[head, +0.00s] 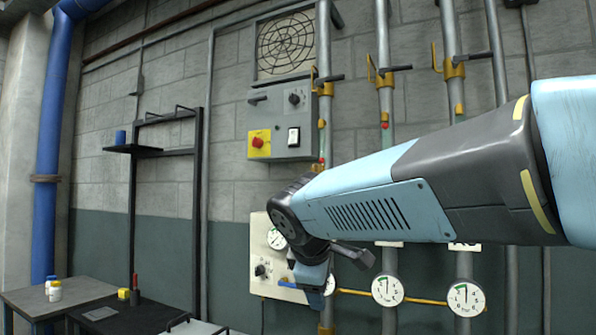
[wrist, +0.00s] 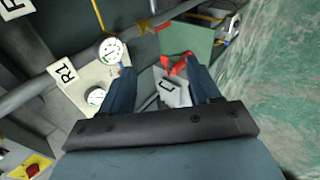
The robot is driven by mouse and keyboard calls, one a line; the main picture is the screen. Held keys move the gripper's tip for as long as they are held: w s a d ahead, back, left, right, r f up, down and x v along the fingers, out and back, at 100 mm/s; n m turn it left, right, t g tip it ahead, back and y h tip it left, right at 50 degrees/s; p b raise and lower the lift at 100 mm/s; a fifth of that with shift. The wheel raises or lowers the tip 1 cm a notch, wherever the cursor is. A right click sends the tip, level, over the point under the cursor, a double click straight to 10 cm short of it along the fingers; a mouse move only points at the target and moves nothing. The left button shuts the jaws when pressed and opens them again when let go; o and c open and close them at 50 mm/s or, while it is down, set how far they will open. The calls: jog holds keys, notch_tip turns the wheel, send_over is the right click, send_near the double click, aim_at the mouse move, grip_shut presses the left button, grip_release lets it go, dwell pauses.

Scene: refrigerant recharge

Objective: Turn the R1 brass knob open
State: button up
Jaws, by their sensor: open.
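The R1 label (wrist: 67,72) is on a pale panel at the left of the wrist view. The left finger overlaps the panel edge near the gauges. In the head view my gripper (head: 316,285) hangs in front of the pale lower panel (head: 258,225), partly hiding it.
In the wrist view, a red handle (wrist: 176,66) and a small grey labelled box (wrist: 174,90) show between my fingers, with a green box (wrist: 190,38) behind. In the head view, a grey control box (head: 280,125), vertical pipes (head: 384,120) and a table (head: 30,298) at left surround the arm.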

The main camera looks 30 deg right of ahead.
jog(key=w+d+r+n+t+h, duration=0.25)
jog(key=w+r+n+h, duration=0.25)
jog(key=w+r+n, duration=0.5)
jog(key=n+t+h, duration=0.2)
jog(key=n+h, duration=0.2)
jog(key=n, duration=0.2)
send_near(313, 169)
jog(key=x, duration=1.2)
jog(key=shift+c, duration=0.4)
